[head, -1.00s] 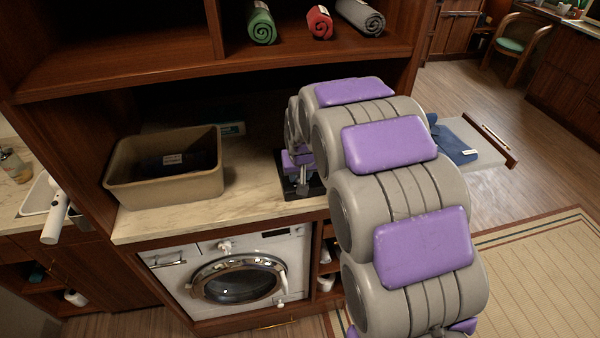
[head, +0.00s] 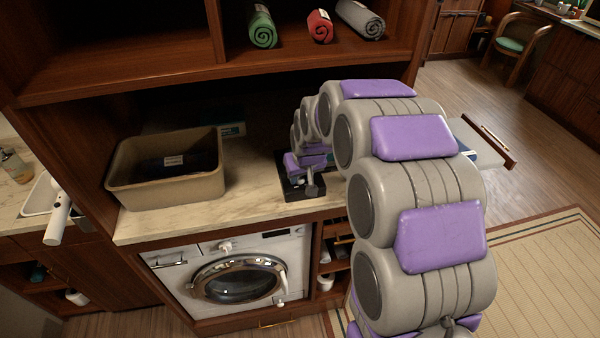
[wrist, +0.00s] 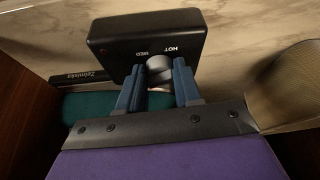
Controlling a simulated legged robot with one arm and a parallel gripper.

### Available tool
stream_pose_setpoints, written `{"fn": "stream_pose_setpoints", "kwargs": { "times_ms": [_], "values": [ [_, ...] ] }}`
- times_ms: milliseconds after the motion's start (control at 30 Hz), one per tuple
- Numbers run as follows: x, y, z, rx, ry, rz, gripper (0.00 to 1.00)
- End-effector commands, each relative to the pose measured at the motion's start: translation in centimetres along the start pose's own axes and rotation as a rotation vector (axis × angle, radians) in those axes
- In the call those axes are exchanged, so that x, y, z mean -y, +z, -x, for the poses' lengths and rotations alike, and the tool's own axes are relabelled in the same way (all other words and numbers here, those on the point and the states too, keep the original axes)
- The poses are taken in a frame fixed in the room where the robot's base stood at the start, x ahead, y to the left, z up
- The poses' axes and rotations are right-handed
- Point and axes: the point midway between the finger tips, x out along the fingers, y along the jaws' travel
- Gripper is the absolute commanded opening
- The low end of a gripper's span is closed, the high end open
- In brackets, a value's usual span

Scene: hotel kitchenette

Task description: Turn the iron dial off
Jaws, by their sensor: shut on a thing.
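The iron's black base (wrist: 145,38) shows in the wrist view with upside-down HOT and MED markings. Its grey dial (wrist: 158,64) sits between the two blue fingers of my gripper (wrist: 158,84), which is shut on it. The dial's pointer and its exact setting are hidden or too small to tell. In the head view the black base (head: 290,190) rests on the marble counter, near its front edge. My gripper (head: 312,187) is low over it there, partly hidden by my arm.
A tan bin (head: 165,192) stands left on the counter (head: 245,178). Rolled towels, green (head: 262,28), red (head: 320,27) and grey (head: 360,19), lie on the shelf above. A washing machine (head: 180,285) is below. A pulled-out drawer (head: 485,142) is at right.

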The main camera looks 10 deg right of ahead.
Motion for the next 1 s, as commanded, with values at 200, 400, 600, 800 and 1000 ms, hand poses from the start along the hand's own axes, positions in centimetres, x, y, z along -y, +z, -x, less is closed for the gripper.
{"fn": "stream_pose_setpoints", "kwargs": {
  "times_ms": [200, 400, 600, 800, 1000],
  "values": [
    [-0.14, -0.37, 0.42, -0.007, -0.074, 0.169, 0.03],
    [-0.37, -0.45, 0.38, -0.008, -0.145, 0.346, 0.03],
    [-0.56, -0.46, 0.19, -0.008, -0.217, 0.522, 0.03],
    [-0.72, -0.55, 0.09, -0.007, -0.285, 0.689, 0.03],
    [-0.91, -0.72, 0.05, -0.009, -0.338, 0.830, 0.03]
  ]
}}
